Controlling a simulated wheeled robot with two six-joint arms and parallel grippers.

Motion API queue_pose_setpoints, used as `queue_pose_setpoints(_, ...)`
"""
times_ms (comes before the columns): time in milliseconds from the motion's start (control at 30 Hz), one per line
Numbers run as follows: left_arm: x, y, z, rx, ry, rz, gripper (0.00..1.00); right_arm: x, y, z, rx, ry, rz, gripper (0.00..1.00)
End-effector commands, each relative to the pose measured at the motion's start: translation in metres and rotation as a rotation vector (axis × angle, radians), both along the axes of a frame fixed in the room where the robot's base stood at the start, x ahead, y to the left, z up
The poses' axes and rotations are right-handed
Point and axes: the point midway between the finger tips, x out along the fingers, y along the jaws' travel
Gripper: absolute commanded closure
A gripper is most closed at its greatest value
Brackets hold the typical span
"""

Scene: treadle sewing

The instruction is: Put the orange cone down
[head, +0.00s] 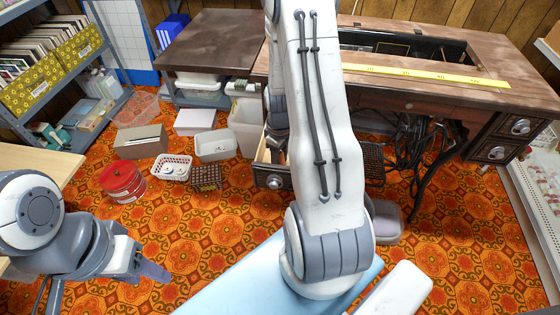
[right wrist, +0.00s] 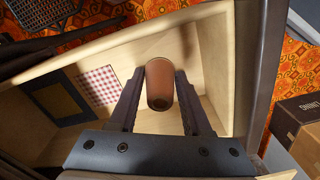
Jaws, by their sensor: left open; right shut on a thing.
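The orange cone (right wrist: 160,70), rust-brown and seen from one end, is between the fingers of my right gripper (right wrist: 161,77) in the right wrist view. The gripper is shut on it. It is over or inside an open, pale wooden drawer (right wrist: 215,55); I cannot tell whether the cone touches the bottom. In the head view my right arm hides the cone and most of the drawer, whose dark front (head: 270,178) shows below the sewing table. My left gripper (head: 152,270) is open and empty at the lower left.
The treadle sewing table (head: 430,97) bears a yellow ruler (head: 425,73). A red tin (head: 122,181), a white basket (head: 172,167) and several boxes stand on the patterned floor.

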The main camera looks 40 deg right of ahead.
Motion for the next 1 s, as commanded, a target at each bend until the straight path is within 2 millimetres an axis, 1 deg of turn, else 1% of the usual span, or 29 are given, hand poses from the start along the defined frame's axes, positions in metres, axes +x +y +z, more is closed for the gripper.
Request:
queue_pose_setpoints(167, 0.000, 0.000, 0.001, 0.000, 0.000, 0.000, 0.50, 0.001, 0.000, 0.001, -0.001, -0.003, 0.000, 1.00)
queue_pose_setpoints(300, 0.000, 0.000, -0.001, 0.000, 0.000, 0.000, 0.50, 0.001, 0.000, -0.003, -0.002, -0.002, 0.000, 1.00)
queue_pose_setpoints(333, 0.000, 0.000, -0.001, 0.000, 0.000, 0.000, 0.50, 0.001, 0.000, -0.002, -0.001, -0.003, 0.000, 0.44)
queue_pose_setpoints(400, 0.000, 0.000, 0.000, 0.000, 0.000, 0.000, 0.50, 0.001, 0.000, -0.002, -0.001, -0.003, 0.000, 0.21)
queue_pose_setpoints(667, 0.000, 0.000, 0.000, 0.000, 0.000, 0.000, 0.50, 0.001, 0.000, -0.001, -0.001, -0.003, 0.000, 0.21)
queue_pose_setpoints(767, 0.000, 0.000, 0.002, 0.000, 0.000, 0.000, 0.50, 0.001, -0.001, 0.002, -0.001, -0.003, 0.000, 0.21)
queue_pose_setpoints(867, 0.000, 0.000, 0.007, 0.000, 0.000, 0.000, 0.50, 0.001, -0.001, 0.015, -0.003, -0.005, 0.000, 0.21)
queue_pose_setpoints(1000, 0.000, 0.000, 0.020, 0.000, 0.000, 0.000, 0.50, 0.002, -0.001, 0.044, -0.004, -0.007, 0.000, 0.21)
